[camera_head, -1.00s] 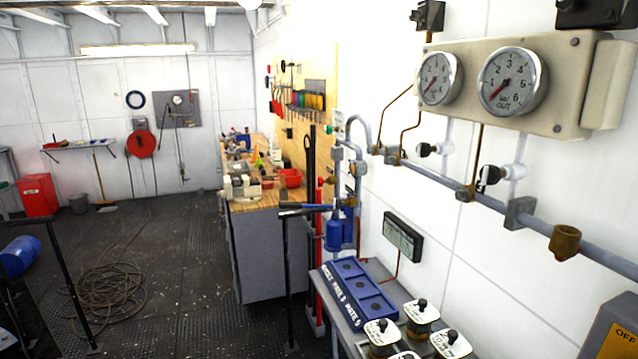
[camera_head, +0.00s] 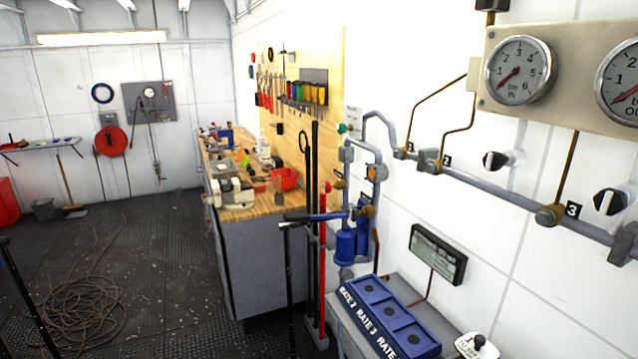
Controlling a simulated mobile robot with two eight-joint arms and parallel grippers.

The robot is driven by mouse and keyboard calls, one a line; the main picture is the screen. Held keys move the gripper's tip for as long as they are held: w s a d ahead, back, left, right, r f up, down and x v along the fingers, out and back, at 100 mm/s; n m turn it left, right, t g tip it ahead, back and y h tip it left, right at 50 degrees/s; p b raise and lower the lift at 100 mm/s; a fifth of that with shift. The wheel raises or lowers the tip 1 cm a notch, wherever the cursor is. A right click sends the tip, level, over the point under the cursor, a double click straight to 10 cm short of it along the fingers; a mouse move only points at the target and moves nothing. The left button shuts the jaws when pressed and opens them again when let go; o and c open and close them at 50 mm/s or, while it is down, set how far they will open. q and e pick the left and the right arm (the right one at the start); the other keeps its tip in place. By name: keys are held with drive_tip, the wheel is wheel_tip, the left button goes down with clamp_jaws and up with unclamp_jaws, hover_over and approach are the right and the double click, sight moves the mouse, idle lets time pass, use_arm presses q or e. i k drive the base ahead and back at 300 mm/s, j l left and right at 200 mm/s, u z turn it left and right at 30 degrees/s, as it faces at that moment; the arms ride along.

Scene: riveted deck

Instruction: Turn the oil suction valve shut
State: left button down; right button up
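No label in view names the oil suction valve, so I cannot tell which fitting it is. On the right wall, a grey pipe (camera_head: 470,186) carries brass fittings and small number tags. Two black-and-white knobs stand out near it, one (camera_head: 495,160) below the left gauge and one (camera_head: 609,201) near the right edge. Brass-coloured fittings (camera_head: 368,211) sit above blue canisters (camera_head: 346,246) at the pipe's lower left end. A small green knob (camera_head: 342,128) is at its upper end. Neither of my grippers is in view.
A gauge panel (camera_head: 490,103) is above the pipe. Below are a blue rack marked RATE (camera_head: 375,318) and a wall display (camera_head: 438,254). A workbench (camera_head: 255,262) stands beyond, with black and red upright bars before it. Coiled rope (camera_head: 80,315) lies on the otherwise largely open deck.

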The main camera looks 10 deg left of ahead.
sight(327, 186)
drive_tip(key=i+j, duration=0.2)
drive_tip(key=j, duration=0.15)
drive_tip(key=i+j, duration=0.2)
drive_tip(key=j, duration=0.15)
drive_tip(key=i+j, duration=0.2)
drive_tip(key=i+j+z, duration=0.1)
drive_tip(key=j, duration=0.35)
drive_tip(key=i+j, duration=0.5)
drive_tip(key=j, duration=0.2)
